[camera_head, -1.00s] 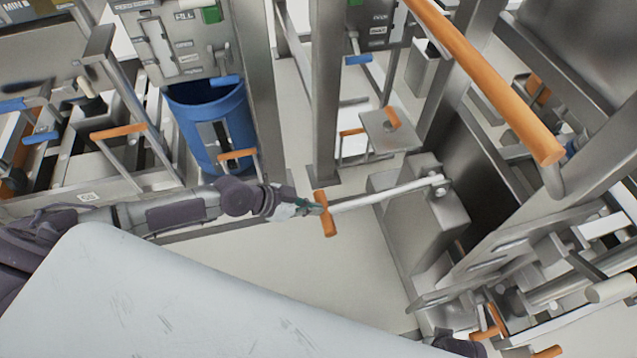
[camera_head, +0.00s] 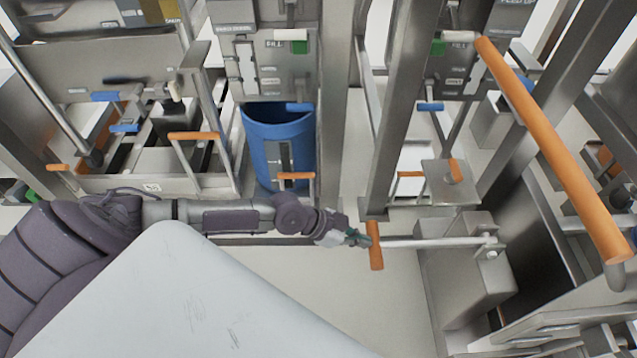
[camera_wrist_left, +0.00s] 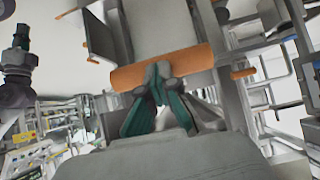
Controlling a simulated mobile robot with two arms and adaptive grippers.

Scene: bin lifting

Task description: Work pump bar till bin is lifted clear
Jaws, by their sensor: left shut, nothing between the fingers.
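The pump bar (camera_head: 435,242) is a grey rod that runs nearly level in the head view from a steel pump box (camera_head: 465,285) to an orange cross handle (camera_head: 376,252). My left gripper (camera_head: 364,239) is at the left side of this handle. In the left wrist view its fingertips (camera_wrist_left: 158,72) are together and overlap the orange handle (camera_wrist_left: 195,62); nothing shows held between them, and I cannot tell how firmly they touch it. A blue bin (camera_head: 262,155) stands behind my left arm, under a steel panel. My right gripper is not in view.
A thick orange bar (camera_head: 555,150) slants across the right side. A steel post (camera_head: 402,110) stands just behind the pump handle. Frames with smaller orange handles (camera_head: 194,136) crowd the left. Pale floor (camera_head: 370,290) is open in front of the pump bar.

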